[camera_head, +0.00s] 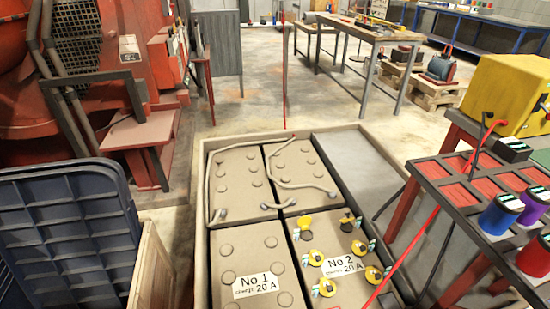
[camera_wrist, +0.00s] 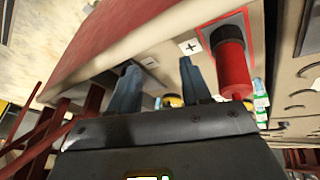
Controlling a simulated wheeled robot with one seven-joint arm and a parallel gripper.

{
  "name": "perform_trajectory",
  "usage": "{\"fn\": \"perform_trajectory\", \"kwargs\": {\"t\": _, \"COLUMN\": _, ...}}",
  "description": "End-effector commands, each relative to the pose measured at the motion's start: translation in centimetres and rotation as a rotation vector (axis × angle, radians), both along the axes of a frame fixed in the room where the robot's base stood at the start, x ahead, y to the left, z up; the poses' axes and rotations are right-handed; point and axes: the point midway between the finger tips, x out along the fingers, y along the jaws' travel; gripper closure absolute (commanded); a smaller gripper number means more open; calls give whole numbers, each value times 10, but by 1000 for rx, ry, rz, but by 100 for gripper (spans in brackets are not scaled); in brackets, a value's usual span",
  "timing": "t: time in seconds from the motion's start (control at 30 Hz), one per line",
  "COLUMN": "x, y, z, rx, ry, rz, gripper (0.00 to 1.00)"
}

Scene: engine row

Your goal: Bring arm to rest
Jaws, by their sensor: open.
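My gripper (camera_wrist: 157,66) shows in the wrist view with its two dark blue-grey fingers spread apart. No object is held between them; a pale beige surface and a small yellow part (camera_wrist: 172,100) show beyond the gap. A red cylinder (camera_wrist: 232,68) with a dark collar stands just right of the right finger, near a plus-sign label (camera_wrist: 190,47); I cannot tell whether they touch. My gripper does not show in the head view.
A beige battery box (camera_head: 203,240) holds blocks marked No 1 (camera_head: 248,245) and No 2 (camera_head: 335,235), the latter with yellow caps. A red-slatted table (camera_head: 425,168) with a yellow box (camera_head: 507,93) stands right. A blue crate (camera_head: 70,230) is left. Open floor (camera_head: 262,85) lies beyond.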

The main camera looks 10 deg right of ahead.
Motion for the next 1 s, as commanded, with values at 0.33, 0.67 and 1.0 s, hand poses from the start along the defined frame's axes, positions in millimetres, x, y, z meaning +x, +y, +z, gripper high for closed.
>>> {"fn": "perform_trajectory", "kwargs": {"t": 0.33, "x": -92, "y": 37, "z": 59, "rx": 29, "ry": -284, "rz": 251, "gripper": 52}}
{"fn": "perform_trajectory", "kwargs": {"t": 0.67, "x": -161, "y": 75, "z": 183, "rx": 26, "ry": -584, "rz": 421, "gripper": 52}}
{"fn": "perform_trajectory", "kwargs": {"t": 1.0, "x": -200, "y": 96, "z": 325, "rx": -17, "ry": -851, "rz": 493, "gripper": 52}}
